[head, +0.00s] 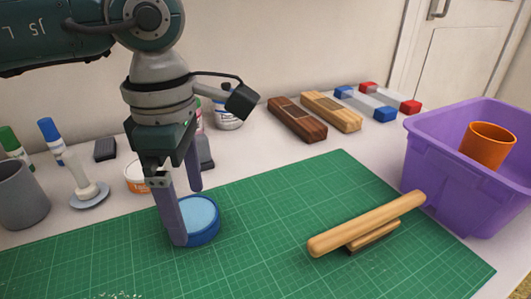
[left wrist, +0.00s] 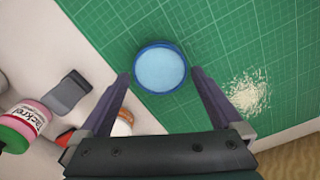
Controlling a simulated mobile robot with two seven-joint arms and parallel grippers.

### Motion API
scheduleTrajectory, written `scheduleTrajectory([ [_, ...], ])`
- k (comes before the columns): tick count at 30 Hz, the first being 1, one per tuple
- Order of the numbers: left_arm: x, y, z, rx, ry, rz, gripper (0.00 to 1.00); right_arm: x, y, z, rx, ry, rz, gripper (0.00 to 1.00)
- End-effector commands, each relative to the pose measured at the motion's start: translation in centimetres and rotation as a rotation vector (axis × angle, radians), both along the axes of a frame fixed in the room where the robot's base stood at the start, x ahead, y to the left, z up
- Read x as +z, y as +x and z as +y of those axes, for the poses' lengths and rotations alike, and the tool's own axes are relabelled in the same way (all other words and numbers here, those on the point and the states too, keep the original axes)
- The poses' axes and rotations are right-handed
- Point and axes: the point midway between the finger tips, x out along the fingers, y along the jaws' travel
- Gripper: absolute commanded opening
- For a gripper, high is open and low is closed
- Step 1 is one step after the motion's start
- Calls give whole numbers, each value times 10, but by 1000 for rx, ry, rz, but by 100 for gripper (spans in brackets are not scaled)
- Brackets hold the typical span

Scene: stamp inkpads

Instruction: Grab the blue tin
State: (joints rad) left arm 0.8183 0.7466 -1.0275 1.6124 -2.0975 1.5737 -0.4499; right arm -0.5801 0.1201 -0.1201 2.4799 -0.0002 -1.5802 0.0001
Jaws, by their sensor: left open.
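The blue tin (head: 204,219) is a low round tin with a darker blue rim and a pale blue top. It sits on the green cutting mat (head: 275,205) near its left part. My left gripper (head: 187,215) points down at the tin with its fingers apart. In the left wrist view the tin (left wrist: 160,68) lies ahead of and between the two fingertips (left wrist: 160,80), and nothing is held. In the head view one finger overlaps the tin's left edge; whether it touches cannot be told. My right gripper does not show.
A wooden-handled tool (head: 367,222) lies on the mat to the right. A purple bin (head: 470,165) with an orange cup (head: 487,145) stands at the right. A grey cup (head: 20,195) and a white stand (head: 88,190) are at the left. White crumbs (left wrist: 247,92) lie on the mat.

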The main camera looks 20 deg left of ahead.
Motion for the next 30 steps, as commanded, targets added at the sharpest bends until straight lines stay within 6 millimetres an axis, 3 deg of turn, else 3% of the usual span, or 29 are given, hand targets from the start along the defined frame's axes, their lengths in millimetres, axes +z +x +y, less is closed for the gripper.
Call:
scheduleTrajectory([
  [3,-15,0,-1,1,-2,1,100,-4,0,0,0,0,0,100],
  [11,-18,0,-1,0,-1,-2,100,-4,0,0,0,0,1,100],
  [30,-17,0,-1,0,-2,-1,29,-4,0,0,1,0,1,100],
])
